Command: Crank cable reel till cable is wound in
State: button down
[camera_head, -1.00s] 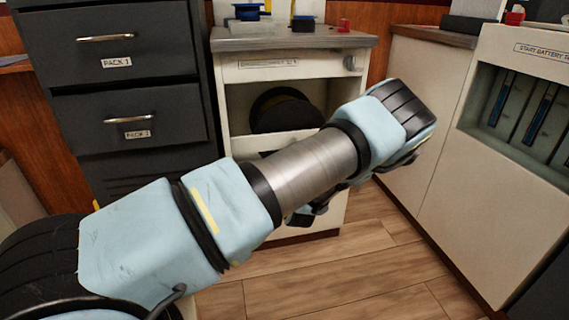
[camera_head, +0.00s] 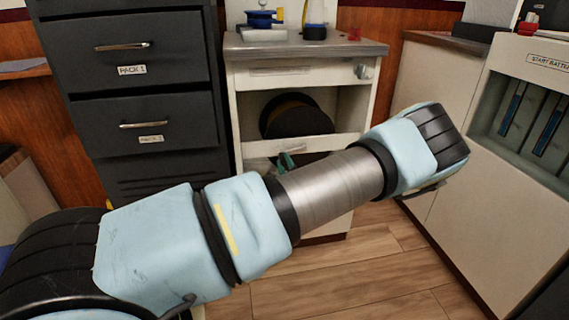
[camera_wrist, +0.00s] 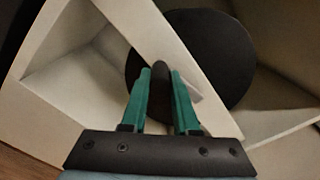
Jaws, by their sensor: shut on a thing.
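The cable reel shows as a large dark disc (camera_head: 300,120) inside the open upper bay of the white cabinet. In the wrist view the dark disc (camera_wrist: 222,58) fills the upper middle, behind a white cabinet bar. My gripper (camera_wrist: 160,85) has green fingers on both sides of a dark rounded crank handle (camera_wrist: 161,72) and is shut on it. In the head view my gripper (camera_head: 287,162) shows only in part at the cabinet front, below the reel, with my arm in front of it. No loose cable can be made out.
The white cabinet (camera_head: 262,73) has a grey top bearing a blue device (camera_head: 262,19) and small items. A dark drawer unit (camera_head: 140,90) stands close on the left. A white battery station (camera_head: 500,160) stands on the right. Wooden floor (camera_head: 340,270) is open in front.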

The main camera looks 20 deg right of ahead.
jog(key=c, duration=0.7)
grip_release()
jog(key=s, duration=0.3)
jog(key=s+a, duration=0.1)
jog(key=s, duration=0.3)
jog(key=s+p, duration=0.1)
jog(key=s, duration=0.2)
jog(key=shift+s+a, duration=0.15)
jog(key=shift+s, duration=0.25)
jog(key=shift+o, duration=0.2)
jog(key=shift+f, duration=0.1)
